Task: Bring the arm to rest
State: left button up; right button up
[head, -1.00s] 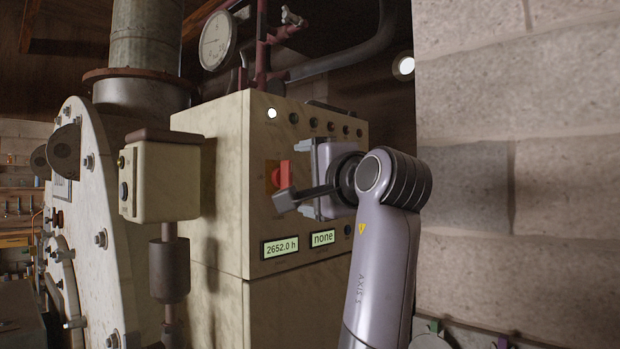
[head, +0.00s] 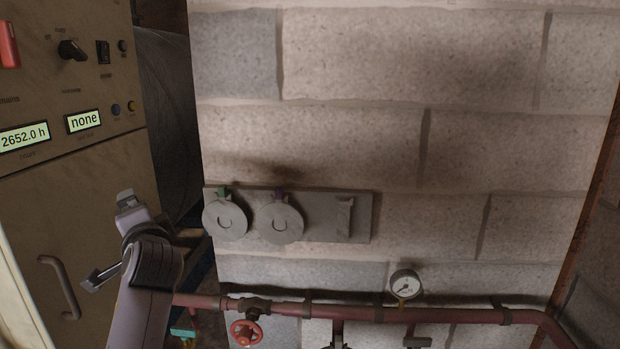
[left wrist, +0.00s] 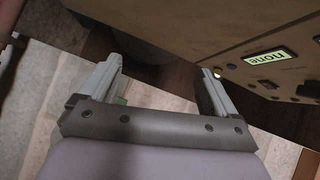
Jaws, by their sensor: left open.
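My left arm comes up at the lower left of the head view. Its gripper (head: 112,238) is in front of the lower part of the beige control cabinet (head: 95,200), with its two fingers apart and nothing between them. In the left wrist view both fingers of the open gripper (left wrist: 158,85) show, with empty space between them. Whether the gripper clears the cabinet by much is hard to tell. My right gripper is in neither view.
The cabinet carries a "none" display (head: 84,122), a black knob (head: 72,50) and a door handle (head: 60,287). A wall plate (head: 320,233) holds two round discs. Below runs a red pipe (head: 450,315) with a red valve wheel (head: 246,333) and a gauge (head: 405,284).

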pick_arm(q)
jog(key=s+d+f+h, duration=0.2)
jog(key=s+f, duration=0.2)
jog(key=f, duration=0.5)
jog(key=s+d+f+n+h, duration=0.1)
jog(key=s+d+f+h, duration=0.15)
jog(key=f, duration=0.65)
jog(key=s+d+f+h, duration=0.1)
jog(key=s+f+h, duration=0.25)
jog(key=f, duration=0.55)
jog(key=s+d+f+n+g+h, duration=0.1)
jog(key=s+d+f+n+h, duration=0.1)
jog(key=s+f, duration=0.4)
jog(key=s+d+f+n+g+h, duration=0.1)
jog(key=s+f, duration=0.4)
jog(key=s, duration=1)
jog(key=shift+s+d+f+n+g+h, duration=0.25)
jog(key=shift+d+f+n+g+h, duration=0.25)
jog(key=shift+d+n, duration=0.55)
jog(key=shift+a, duration=0.1)
